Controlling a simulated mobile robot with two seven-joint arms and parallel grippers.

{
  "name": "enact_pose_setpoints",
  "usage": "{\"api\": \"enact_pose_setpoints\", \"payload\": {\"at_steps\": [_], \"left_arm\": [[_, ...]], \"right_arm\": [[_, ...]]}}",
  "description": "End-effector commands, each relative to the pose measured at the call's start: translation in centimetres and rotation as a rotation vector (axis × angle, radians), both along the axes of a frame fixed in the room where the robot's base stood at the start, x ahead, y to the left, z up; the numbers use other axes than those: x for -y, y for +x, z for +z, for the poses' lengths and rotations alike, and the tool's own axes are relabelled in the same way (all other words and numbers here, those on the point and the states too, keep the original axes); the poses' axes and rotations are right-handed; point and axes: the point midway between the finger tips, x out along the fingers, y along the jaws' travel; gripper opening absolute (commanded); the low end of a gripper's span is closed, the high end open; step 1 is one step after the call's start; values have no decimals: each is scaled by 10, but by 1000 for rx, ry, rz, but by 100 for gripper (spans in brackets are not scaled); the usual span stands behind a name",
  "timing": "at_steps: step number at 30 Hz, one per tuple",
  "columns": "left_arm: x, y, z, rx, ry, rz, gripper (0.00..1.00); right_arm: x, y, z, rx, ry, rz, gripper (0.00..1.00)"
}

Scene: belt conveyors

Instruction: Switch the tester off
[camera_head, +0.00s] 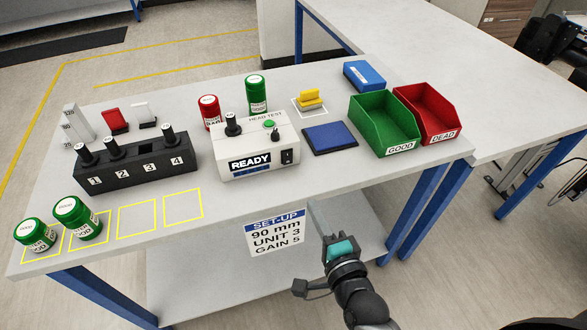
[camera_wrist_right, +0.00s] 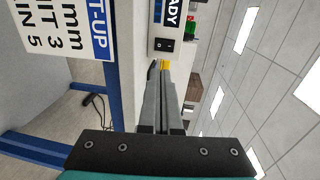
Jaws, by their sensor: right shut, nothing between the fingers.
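The tester (camera_head: 262,146) is a white box on the table, with a dark READY display (camera_head: 250,163), a green button or lamp (camera_head: 269,124) and a black rocker switch (camera_head: 287,157) at the right of its front. The switch also shows in the right wrist view (camera_wrist_right: 164,45); which side is pressed I cannot tell. My right gripper (camera_head: 312,206) is shut and empty, in front of the table edge, below and right of the switch. In the right wrist view its fingertips (camera_wrist_right: 157,66) point towards the switch, apparently apart from it. My left gripper is out of view.
A black numbered rack (camera_head: 134,176) stands left of the tester. A blue pad (camera_head: 330,138), green GOOD bin (camera_head: 384,125) and red DEAD bin (camera_head: 428,112) stand right. Green-lidded jars (camera_head: 77,218) stand front left. A SET-UP sign (camera_head: 275,232) hangs on the front edge.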

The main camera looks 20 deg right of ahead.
Motion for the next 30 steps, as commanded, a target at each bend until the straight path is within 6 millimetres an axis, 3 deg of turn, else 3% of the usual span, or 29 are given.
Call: {"api": "enact_pose_setpoints", "payload": {"at_steps": [8, 24, 30], "left_arm": [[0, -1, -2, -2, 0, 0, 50], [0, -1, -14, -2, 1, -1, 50], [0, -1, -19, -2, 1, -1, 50]], "right_arm": [[-1, 17, -2, 2, -2, -1, 0], [-4, 104, -13, 1, -1, 0, 0], [-4, 128, -17, -1, -3, 0, 0]]}}
